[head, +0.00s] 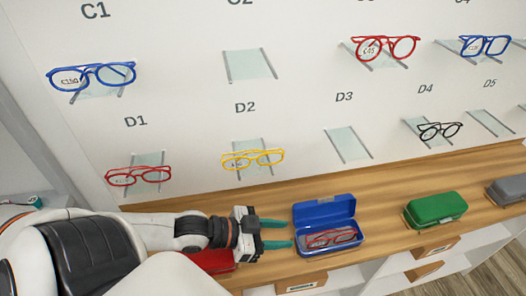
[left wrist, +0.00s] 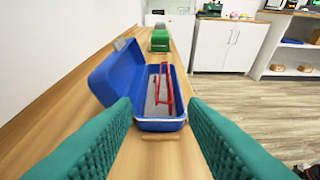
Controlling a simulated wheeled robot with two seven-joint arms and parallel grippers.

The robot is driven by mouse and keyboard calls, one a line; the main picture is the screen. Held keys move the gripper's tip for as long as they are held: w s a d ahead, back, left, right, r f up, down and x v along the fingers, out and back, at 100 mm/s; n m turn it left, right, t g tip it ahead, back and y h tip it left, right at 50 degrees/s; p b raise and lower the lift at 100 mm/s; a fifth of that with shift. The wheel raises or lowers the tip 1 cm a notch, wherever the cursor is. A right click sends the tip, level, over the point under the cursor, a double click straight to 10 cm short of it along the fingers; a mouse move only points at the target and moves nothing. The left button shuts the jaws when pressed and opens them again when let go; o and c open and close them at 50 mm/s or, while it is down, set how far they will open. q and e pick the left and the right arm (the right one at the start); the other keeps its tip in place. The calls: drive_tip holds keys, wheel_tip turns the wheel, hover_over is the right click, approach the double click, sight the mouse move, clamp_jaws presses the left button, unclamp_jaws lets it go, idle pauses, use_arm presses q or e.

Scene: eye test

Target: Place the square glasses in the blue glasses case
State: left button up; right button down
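The blue glasses case (head: 325,212) stands open on the wooden counter, its lid raised at the back. A pair of red-framed glasses (head: 331,238) lies inside its lower half; they look squarish. In the left wrist view the blue case (left wrist: 122,72) is straight ahead, with the red glasses (left wrist: 164,88) in it. My left gripper (head: 276,233) is just left of the case, apart from it, its green fingers spread with nothing between them. My right gripper is not in view.
A red case (head: 212,262) is partly hidden under my left arm. A closed green case (head: 435,207) and a grey case (head: 509,188) stand to the right. The wall holds blue (head: 92,75), red (head: 138,176), yellow (head: 253,159) and black glasses (head: 440,131), with several empty holders.

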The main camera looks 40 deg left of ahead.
use_arm(q)
drive_tip(key=shift+p+v, duration=0.55)
drive_tip(key=shift+v, duration=1.45)
drive_tip(key=shift+d, duration=0.1)
